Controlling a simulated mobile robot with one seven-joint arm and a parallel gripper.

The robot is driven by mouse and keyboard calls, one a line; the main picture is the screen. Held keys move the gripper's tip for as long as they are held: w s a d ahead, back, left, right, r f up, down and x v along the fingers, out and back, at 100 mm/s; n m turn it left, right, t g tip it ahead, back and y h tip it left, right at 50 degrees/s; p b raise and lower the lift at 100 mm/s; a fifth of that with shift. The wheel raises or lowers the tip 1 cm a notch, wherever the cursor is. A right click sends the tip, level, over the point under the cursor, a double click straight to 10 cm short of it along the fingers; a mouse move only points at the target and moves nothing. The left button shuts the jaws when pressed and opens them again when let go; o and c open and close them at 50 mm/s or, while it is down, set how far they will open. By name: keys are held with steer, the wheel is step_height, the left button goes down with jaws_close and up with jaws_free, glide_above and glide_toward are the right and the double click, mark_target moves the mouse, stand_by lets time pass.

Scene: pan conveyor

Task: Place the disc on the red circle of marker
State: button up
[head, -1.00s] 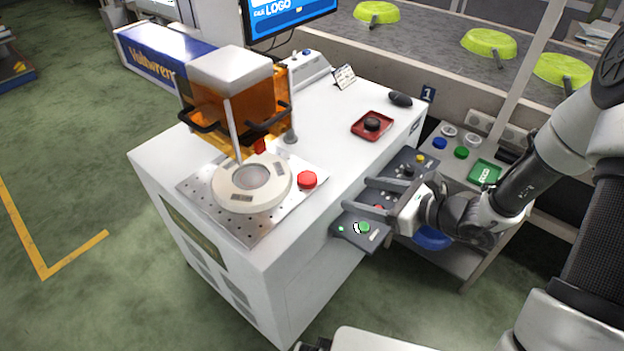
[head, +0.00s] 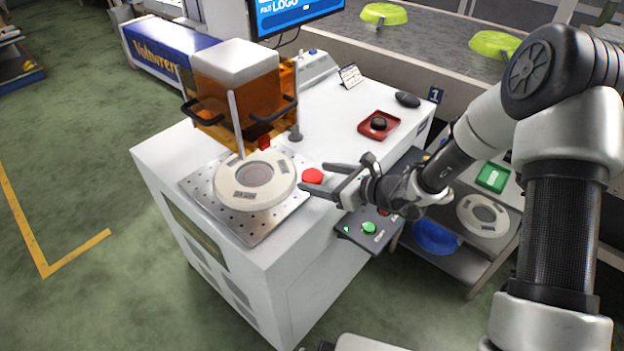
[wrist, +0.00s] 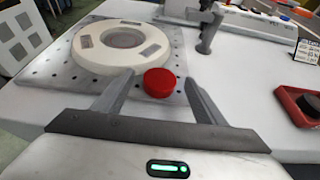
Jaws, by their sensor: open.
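A white ring-shaped disc (head: 281,184) lies flat on the perforated metal plate (head: 237,229) under the orange marker machine (head: 240,95). A faint reddish circle (head: 254,174) shows in the disc's grey centre. The disc is also at upper left in the wrist view (wrist: 83,52). My gripper (head: 315,178) is open and empty, its fingers pointing left toward the red button (head: 313,175) at the plate's right corner. In the wrist view the red button (wrist: 158,83) appears between the fingertips; contact cannot be told. A second similar disc (head: 467,214) lies on the lower shelf.
A control box with a green button (head: 369,228) juts from the table's front right, below my gripper. A red tray with a black knob (head: 379,124) sits on the white tabletop. A blue bowl (head: 435,238) is on the shelf. Green pans (head: 384,14) rest on the conveyor.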

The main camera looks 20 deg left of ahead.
steer(key=shift+w+a+f, duration=0.2)
steer(key=shift+a+f, duration=0.05)
steer(key=shift+a, duration=0.25)
steer(key=shift+r, duration=0.1)
steer(key=c, duration=1.3)
